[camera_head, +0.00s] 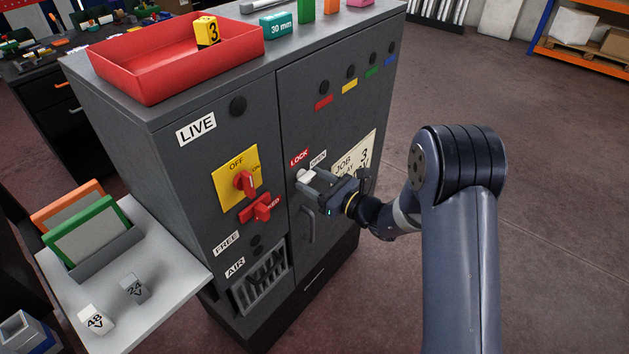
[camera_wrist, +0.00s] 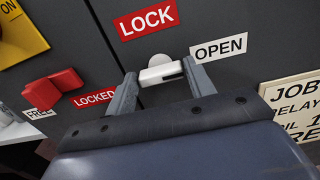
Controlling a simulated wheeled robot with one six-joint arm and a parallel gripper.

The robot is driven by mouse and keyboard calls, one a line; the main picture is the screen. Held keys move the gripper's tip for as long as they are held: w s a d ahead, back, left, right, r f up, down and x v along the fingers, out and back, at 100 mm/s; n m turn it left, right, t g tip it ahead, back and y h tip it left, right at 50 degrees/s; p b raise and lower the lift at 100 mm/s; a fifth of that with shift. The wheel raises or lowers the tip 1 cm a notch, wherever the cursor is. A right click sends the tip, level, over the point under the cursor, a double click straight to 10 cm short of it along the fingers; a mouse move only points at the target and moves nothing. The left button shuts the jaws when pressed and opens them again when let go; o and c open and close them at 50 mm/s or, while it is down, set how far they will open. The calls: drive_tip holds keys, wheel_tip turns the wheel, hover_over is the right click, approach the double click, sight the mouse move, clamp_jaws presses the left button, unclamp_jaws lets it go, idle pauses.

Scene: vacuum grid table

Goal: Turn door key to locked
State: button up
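The white door key (camera_wrist: 160,71) sits in its round seat on the grey cabinet door (camera_head: 337,85), below the red LOCK label (camera_wrist: 146,19). The white OPEN label (camera_wrist: 218,50) is to its right. The key's bar lies nearly level, its right end toward OPEN. It also shows in the head view (camera_head: 305,175). My gripper (camera_wrist: 160,72) faces the door with its fingers spread, one on each side of the key's ends. I cannot tell whether either finger touches the key. The head view shows my gripper (camera_head: 309,182) partly covering the key area.
A red rotary switch (camera_head: 245,183) on a yellow plate and a red handle (camera_head: 262,208) stick out left of the key. A door handle (camera_head: 308,222) is below my gripper. A red tray (camera_head: 175,75) stands on top. A side shelf (camera_head: 170,265) juts out at left.

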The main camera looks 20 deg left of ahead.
drive_tip(key=c, duration=0.6)
drive_tip(key=shift+o, duration=0.2)
drive_tip(key=shift+f+n+b, duration=0.2)
drive_tip(key=shift+n+b, duration=0.1)
drive_tip(key=shift+b, duration=0.6)
drive_tip(key=n+b, duration=0.8)
drive_tip(key=b, duration=0.8)
drive_tip(key=n+b, duration=0.8)
drive_tip(key=b, duration=0.8)
drive_tip(key=shift+s+a+f, duration=0.1)
drive_tip(key=shift+s+f, duration=0.1)
drive_tip(key=shift+r+n+b, duration=0.15)
drive_tip(key=shift+n+b, duration=0.45)
drive_tip(key=shift+b, duration=0.3)
drive_tip(key=shift+r, duration=0.1)
